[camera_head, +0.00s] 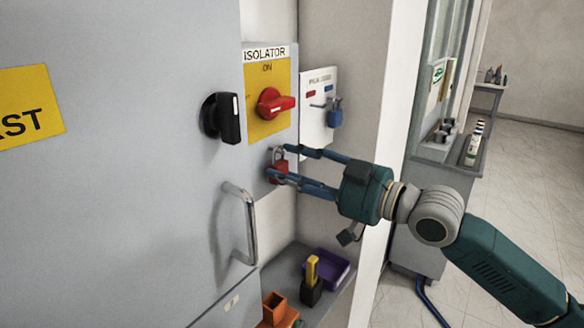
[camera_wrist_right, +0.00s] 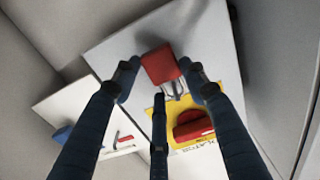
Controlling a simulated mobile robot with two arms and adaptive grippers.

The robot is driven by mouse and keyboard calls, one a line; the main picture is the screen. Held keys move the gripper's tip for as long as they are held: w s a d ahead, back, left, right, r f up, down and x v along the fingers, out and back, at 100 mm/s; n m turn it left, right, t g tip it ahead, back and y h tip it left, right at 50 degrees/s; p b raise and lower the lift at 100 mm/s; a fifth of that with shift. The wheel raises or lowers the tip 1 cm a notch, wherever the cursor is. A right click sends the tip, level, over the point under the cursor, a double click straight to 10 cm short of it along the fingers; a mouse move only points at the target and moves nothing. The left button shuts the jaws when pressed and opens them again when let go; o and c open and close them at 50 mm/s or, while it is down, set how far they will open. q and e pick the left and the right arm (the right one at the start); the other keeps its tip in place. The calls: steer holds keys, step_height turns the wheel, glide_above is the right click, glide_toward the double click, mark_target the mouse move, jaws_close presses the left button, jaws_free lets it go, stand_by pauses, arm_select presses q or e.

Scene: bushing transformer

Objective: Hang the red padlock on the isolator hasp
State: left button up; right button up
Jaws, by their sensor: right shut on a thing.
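The red padlock (camera_head: 279,173) is just below the isolator's yellow panel (camera_head: 284,124), with its metal shackle upward. In the right wrist view the padlock (camera_wrist_right: 160,65) sits between my fingers, its shackle (camera_wrist_right: 173,91) pointing toward the yellow panel. My right gripper (camera_head: 279,161) is shut on the padlock, reaching in from the right. The isolator's red handle (camera_head: 272,103) is above it and also shows in the wrist view (camera_wrist_right: 192,125). The hasp is not clearly distinguishable near the shackle; I cannot tell whether the shackle passes through it. My left gripper is not in view.
A black knob (camera_head: 222,118) and a metal door handle (camera_head: 247,222) protrude left of the gripper. A white board (camera_head: 318,112) with a blue padlock (camera_head: 335,112) is to the right. Below, a shelf holds a purple tray (camera_head: 331,268) and an orange holder (camera_head: 274,309).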

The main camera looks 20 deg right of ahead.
steer(key=o, duration=1.3)
steer(key=v, duration=0.7)
steer(key=shift+s+d+f, duration=0.1)
steer(key=shift+d, duration=0.05)
steer(key=shift+s, duration=0.1)
steer(key=shift+d, duration=0.15)
